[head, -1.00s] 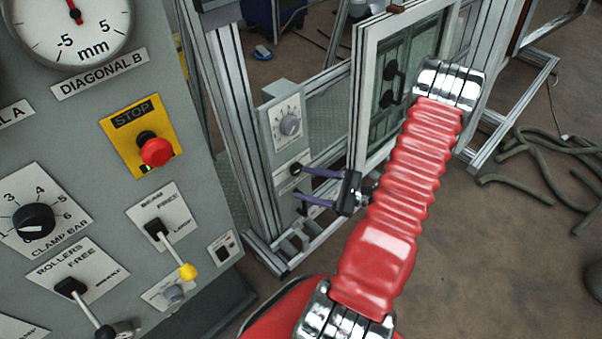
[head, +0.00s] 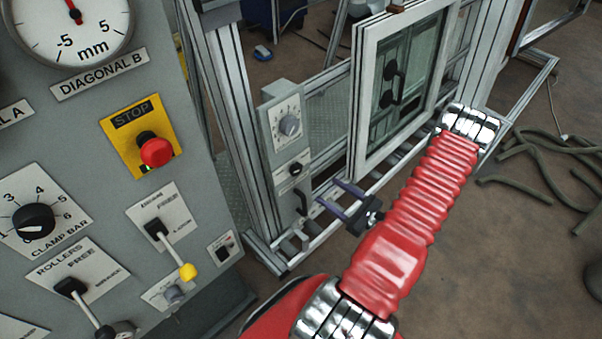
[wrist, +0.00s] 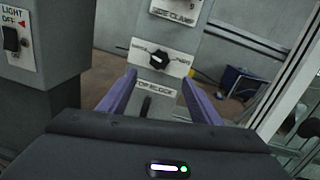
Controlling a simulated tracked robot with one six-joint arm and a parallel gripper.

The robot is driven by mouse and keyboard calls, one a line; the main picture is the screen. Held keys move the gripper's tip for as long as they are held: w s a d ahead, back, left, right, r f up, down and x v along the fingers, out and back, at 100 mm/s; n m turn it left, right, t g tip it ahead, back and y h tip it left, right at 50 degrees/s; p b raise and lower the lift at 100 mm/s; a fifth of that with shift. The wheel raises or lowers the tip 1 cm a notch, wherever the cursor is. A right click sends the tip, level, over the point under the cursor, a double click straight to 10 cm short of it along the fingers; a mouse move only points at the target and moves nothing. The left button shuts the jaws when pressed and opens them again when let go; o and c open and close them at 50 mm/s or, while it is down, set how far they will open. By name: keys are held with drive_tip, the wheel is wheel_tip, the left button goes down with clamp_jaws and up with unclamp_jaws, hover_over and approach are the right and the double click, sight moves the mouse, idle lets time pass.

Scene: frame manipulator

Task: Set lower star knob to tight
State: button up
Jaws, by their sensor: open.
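A small black knob with a lobed outline (head: 295,169) sits on a white label plate on the grey post in the head view. In the wrist view this knob (wrist: 159,60) lies between the fingertips and beyond them, with small text at its left and right. The lettering is too small to tell which marking it points at. A black handle (head: 302,203) is below it. My gripper (head: 327,192) is open and empty, with purple fingers apart from the knob, to its lower right. The gripper also shows in the wrist view (wrist: 160,78).
A grey dial knob (head: 289,125) is above the black knob. A white-framed glazed panel (head: 360,100) stands to the right. A grey control panel (head: 110,200) with levers and a red stop button (head: 156,152) fills the left. Hoses (head: 550,150) lie on the floor at right.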

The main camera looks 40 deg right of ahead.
sight(298, 170)
drive_tip(key=shift+w+a, duration=0.25)
drive_tip(key=shift+w, duration=1.95)
drive_tip(key=shift+w+a, duration=0.25)
drive_tip(key=shift+w, duration=1.95)
drive_tip(key=shift+w+a, duration=0.25)
drive_tip(key=shift+w, duration=1.95)
drive_tip(key=shift+c, duration=0.4)
drive_tip(key=c, duration=1)
drive_tip(key=shift+o, duration=0.2)
